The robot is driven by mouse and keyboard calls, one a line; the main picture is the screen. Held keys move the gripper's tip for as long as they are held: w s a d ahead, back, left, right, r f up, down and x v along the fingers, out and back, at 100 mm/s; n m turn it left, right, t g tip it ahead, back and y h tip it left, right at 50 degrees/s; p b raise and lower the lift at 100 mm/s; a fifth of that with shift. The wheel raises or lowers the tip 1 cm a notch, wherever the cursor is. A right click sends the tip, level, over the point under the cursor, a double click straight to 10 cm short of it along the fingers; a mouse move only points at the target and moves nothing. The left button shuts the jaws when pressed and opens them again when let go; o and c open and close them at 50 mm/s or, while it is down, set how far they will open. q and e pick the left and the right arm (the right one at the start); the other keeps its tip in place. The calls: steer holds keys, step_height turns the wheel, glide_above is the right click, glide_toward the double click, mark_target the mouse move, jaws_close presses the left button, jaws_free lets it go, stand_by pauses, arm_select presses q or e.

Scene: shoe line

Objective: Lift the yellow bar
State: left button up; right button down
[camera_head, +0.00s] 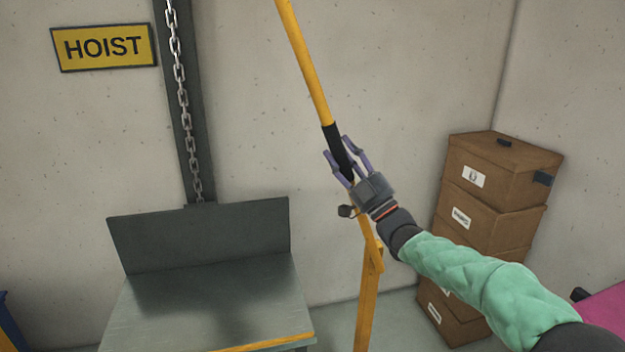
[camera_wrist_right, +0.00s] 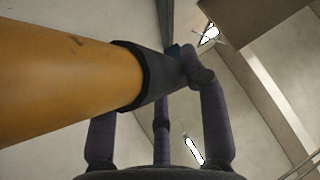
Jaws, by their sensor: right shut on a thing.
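The yellow bar (camera_head: 304,62) runs from the top edge of the head view down to a black grip section (camera_head: 333,140). It is tilted, with its upper end leaning to the left and out of view. My right gripper (camera_head: 347,163) is shut around the black grip section. In the right wrist view the yellow bar (camera_wrist_right: 65,82) comes in from the left, and its black sleeve (camera_wrist_right: 150,85) lies between the purple fingers of my right gripper (camera_wrist_right: 165,100). My left gripper is in neither view.
A yellow post (camera_head: 368,300) stands below my right gripper. A grey metal table with a backboard (camera_head: 200,236) is at the left, below a hanging chain (camera_head: 180,90) and a HOIST sign (camera_head: 103,47). Stacked brown boxes (camera_head: 490,200) stand at the right, near my arm.

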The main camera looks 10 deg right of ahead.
steer(key=shift+d+r+m+t+h+b, duration=0.15)
steer(key=shift+d+r+m+t+h, duration=0.15)
steer(key=shift+d+m, duration=0.4)
steer(key=shift+d+r+m+t+h+b, duration=0.15)
steer(key=shift+d+m+t+h, duration=0.25)
steer(key=shift+d, duration=0.55)
steer(key=shift+d+r+m+t+h+b, duration=0.1)
steer(key=shift+d+r+m+t+h, duration=0.25)
steer(key=shift+d, duration=0.5)
steer(key=c, duration=0.6)
jaws_free()
steer(key=shift+f, duration=0.15)
steer(key=shift+c, duration=0.2)
steer(key=shift+f, duration=0.1)
steer(key=v, duration=1.1)
steer(key=shift+s+d, duration=0.2)
steer(key=shift+s, duration=0.25)
steer(key=shift+f, duration=0.1)
